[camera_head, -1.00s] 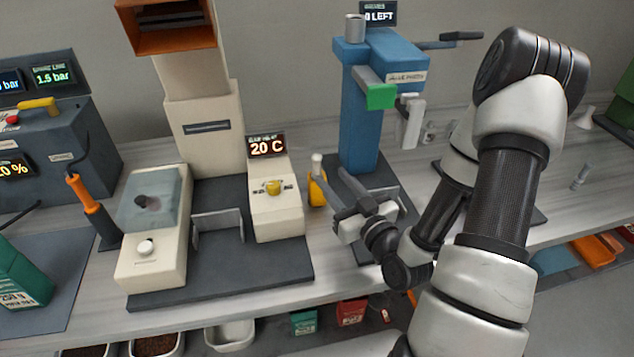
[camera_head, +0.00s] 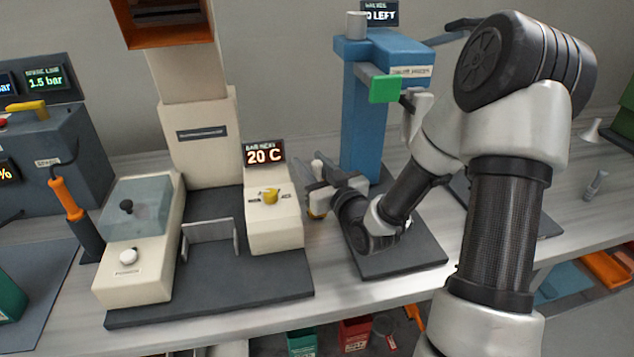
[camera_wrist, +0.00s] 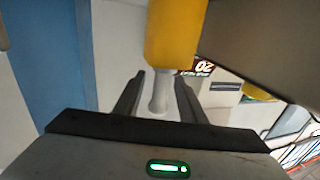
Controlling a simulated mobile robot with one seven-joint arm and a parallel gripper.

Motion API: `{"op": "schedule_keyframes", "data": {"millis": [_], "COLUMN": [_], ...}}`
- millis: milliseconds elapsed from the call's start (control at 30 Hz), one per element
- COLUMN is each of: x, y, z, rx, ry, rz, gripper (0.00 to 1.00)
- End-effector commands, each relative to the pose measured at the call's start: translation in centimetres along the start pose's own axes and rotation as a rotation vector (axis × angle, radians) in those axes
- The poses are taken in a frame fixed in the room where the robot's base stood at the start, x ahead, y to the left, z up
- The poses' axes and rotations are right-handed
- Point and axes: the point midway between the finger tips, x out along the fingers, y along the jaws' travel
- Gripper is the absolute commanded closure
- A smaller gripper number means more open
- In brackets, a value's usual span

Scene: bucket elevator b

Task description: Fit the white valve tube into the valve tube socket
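A white stem (camera_wrist: 161,92) with a flared end projects from a yellow body (camera_wrist: 176,32) in the wrist view; I take it for the white valve tube but cannot be sure. The blue press (camera_head: 362,110) stands just behind, with a grey cylinder (camera_head: 356,25) on top. I cannot tell which part is the socket.
The cream machine with a 20 C display (camera_head: 264,152) is close to the left of my gripper. A green block (camera_head: 385,89) sticks out from the press above my arm. A white funnel shape (camera_head: 590,130) and small grey tube (camera_head: 596,184) stand at the right.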

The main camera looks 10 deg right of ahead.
Motion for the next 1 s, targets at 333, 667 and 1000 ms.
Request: {"op": "schedule_keyframes", "data": {"millis": [333,667,1000], "x": [1.1,1.1,1.1], "y": [0.0,0.0,0.0], "z": [0.0,-0.1,-1.8], "rx": [0.001,0.0,-0.003], "ry": [-0.001,0.001,0.004], "rz": [0.0,0.0,0.0], "gripper": [0.63,1.0,1.0]}}
